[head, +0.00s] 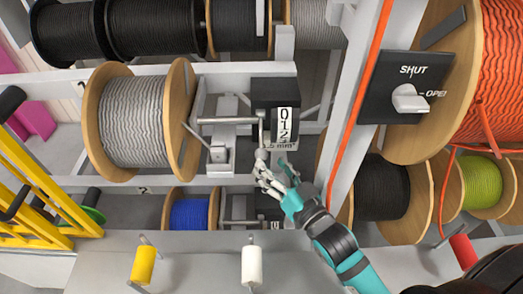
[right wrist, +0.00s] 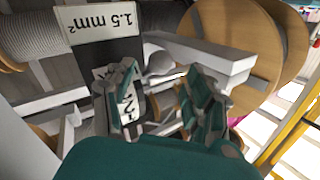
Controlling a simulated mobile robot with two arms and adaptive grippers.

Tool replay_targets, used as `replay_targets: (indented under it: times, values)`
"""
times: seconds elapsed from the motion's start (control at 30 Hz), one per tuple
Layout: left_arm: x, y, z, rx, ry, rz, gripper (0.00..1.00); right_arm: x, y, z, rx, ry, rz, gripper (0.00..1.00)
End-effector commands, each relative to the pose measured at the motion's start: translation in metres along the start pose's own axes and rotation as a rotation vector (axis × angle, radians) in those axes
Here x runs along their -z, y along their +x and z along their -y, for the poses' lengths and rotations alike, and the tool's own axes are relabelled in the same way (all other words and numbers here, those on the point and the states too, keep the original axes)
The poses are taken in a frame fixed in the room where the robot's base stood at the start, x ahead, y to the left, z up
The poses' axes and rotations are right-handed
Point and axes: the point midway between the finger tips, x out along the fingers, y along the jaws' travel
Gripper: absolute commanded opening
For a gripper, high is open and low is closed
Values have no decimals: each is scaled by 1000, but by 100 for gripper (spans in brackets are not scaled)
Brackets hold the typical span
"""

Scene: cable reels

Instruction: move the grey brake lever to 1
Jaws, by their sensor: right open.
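The grey brake lever (head: 262,140) is at the right end of a horizontal shaft, beside a black box (head: 272,92) with a white 0-1-2 scale plate (head: 283,125). Its stalk hangs down and ends in a pale rounded knob; which number it stands at I cannot tell. My right gripper (head: 276,170) is just below the knob with its fingers apart. In the right wrist view the knob (right wrist: 160,63) shows between and just beyond the open fingertips (right wrist: 160,75); contact is not clear. My left gripper is out of view.
A reel of grey cable (head: 135,120) stands left of the lever. White frame bars surround the lever. A yellow ladder-like frame (head: 40,200) stands at the left.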

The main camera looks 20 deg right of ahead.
Motion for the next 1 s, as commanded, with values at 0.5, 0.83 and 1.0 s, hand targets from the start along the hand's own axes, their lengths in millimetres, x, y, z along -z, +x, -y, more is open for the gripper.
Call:
replay_targets:
  times: [0.5,0.83,1.0]
  values:
    - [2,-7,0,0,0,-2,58,0,55,0,0,1,1,55]
    - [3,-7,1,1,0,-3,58,0,55,0,0,1,0,38]
    - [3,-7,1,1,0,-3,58,0,55,0,0,1,0,15]
